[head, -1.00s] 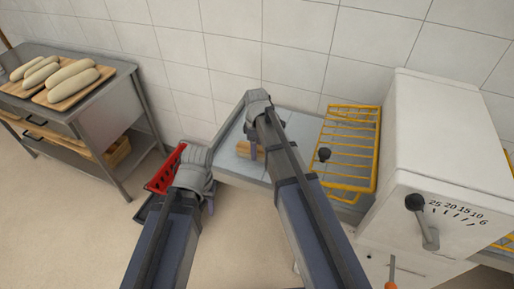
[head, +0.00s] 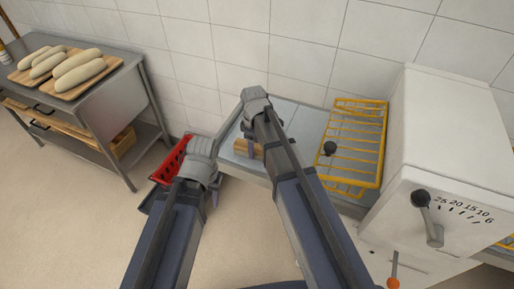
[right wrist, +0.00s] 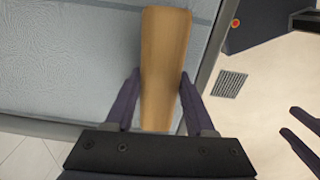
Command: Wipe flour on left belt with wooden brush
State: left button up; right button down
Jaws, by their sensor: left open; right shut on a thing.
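The wooden brush (right wrist: 163,65) is between the fingers of my right gripper (right wrist: 158,103) in the right wrist view. In the head view, part of the brush (head: 248,150) shows below my right gripper (head: 250,138), over the left belt (head: 301,118). The belt (right wrist: 60,60) looks pale blue-grey and mottled in the right wrist view; I cannot clearly tell flour from its texture. The brush's working edge is hidden. My left gripper (head: 213,190) is open and empty, beside the belt's left end and lower; its fingers (right wrist: 300,135) also show at the right wrist view's right edge.
A yellow wire rack (head: 355,148) with a black knob stands right of the belt, beside a white machine (head: 440,150) with a lever. A steel table (head: 120,78) with loaves (head: 78,74) on boards stands left.

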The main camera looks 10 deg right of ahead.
jog(key=shift+w+d, duration=0.6)
jog(key=shift+w, duration=0.15)
jog(key=shift+w+d, duration=0.55)
jog(key=shift+w, duration=0.2)
jog(key=shift+w, duration=0.1)
jog(key=shift+w+d, duration=0.55)
jog(key=shift+w, duration=0.25)
jog(key=shift+w+d, duration=0.5)
jog(key=shift+w, duration=0.25)
jog(key=shift+w+d+f, duration=0.1)
jog(key=shift+w+d, duration=0.4)
jog(key=shift+w, duration=0.2)
jog(key=shift+w+d, duration=0.5)
jog(key=shift+w, duration=0.2)
jog(key=shift+w+d, duration=0.55)
jog(key=shift+w, duration=0.25)
jog(key=shift+w+d, duration=0.5)
jog(key=shift+w, duration=0.3)
